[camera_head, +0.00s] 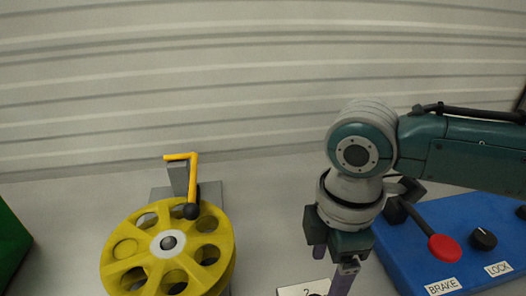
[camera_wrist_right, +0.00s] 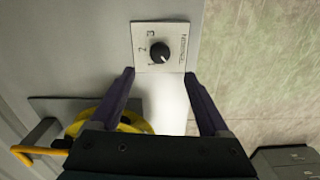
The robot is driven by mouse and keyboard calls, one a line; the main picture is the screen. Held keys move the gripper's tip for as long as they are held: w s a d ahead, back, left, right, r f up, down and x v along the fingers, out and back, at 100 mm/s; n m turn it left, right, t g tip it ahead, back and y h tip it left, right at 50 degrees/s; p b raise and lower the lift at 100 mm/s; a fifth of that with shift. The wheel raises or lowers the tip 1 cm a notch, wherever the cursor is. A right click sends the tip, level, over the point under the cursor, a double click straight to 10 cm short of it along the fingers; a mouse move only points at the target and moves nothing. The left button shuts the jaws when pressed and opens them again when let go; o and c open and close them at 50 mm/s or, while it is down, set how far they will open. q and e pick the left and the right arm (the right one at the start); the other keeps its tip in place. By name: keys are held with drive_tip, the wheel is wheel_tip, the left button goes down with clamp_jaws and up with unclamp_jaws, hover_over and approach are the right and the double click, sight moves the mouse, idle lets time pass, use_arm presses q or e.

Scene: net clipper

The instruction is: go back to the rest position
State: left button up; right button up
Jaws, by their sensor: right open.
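My right gripper (camera_head: 335,268) comes in from the right in the head view, pointing down between the yellow reel and the blue panel. In the right wrist view its two purple fingers (camera_wrist_right: 160,95) are apart with nothing between them. Beyond the fingertips is a white plate with a black knob (camera_wrist_right: 159,53), marked 1, 2, 3. The plate is partly cut off at the bottom edge of the head view (camera_head: 291,292). My left gripper is not in view.
A yellow spoked reel (camera_head: 118,268) with a yellow crank (camera_head: 193,170) stands to the left. A blue panel (camera_head: 400,262) at right carries a red-knobbed lever (camera_head: 444,248) labelled BRAKE and a black LOCK knob (camera_head: 483,238). A green object (camera_head: 12,245) is at far left. A ribbed wall (camera_head: 200,80) stands behind.

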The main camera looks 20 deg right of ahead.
idle(0.3)
drive_tip(key=s+a+r+m+t+y, duration=0.2)
drive_tip(key=s+a+m, duration=0.2)
drive_tip(key=s+a, duration=0.4)
drive_tip(key=s+d+r+m+t+h, duration=0.2)
drive_tip(key=s+d+r+m, duration=0.3)
drive_tip(key=m, duration=0.3)
wheel_tip(320, 180, up, 38)
drive_tip(key=d+p, duration=0.2)
drive_tip(key=p, duration=3.6)
drive_tip(key=shift+w+r+p, duration=0.2)
drive_tip(key=shift+w+p, duration=0.05)
drive_tip(key=shift+p, duration=0.1)
